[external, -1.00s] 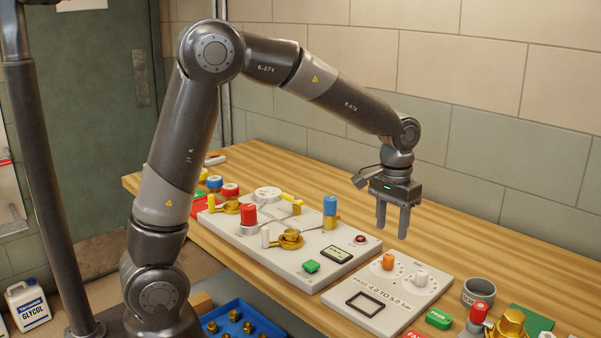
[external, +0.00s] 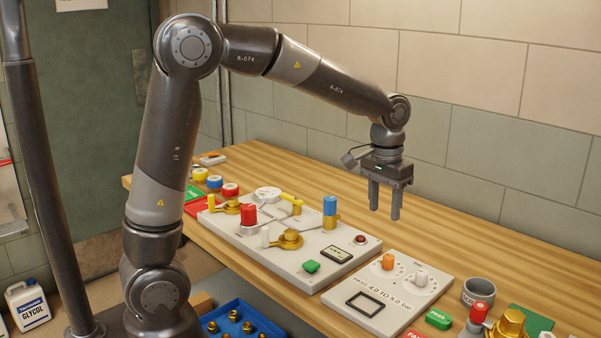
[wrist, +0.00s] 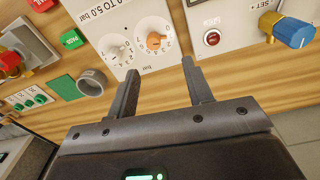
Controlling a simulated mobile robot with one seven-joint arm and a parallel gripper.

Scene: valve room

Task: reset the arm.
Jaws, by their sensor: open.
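My gripper (external: 384,198) hangs fingers down above the wooden bench, at the back right of the valve board. Its two fingers are apart with nothing between them. In the wrist view my gripper (wrist: 160,85) shows both fingers spread, with bench wood and the edges of two panels beyond. The arm is bent at the elbow and reaches out to the right over the bench.
The valve board (external: 290,262) carries a red knob (external: 248,214), a blue-handled valve (external: 330,206) and brass fittings. To its right lie the pressure panel (external: 415,300) and a grey cup (external: 478,292). A blue tray (external: 240,318) sits lower in front.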

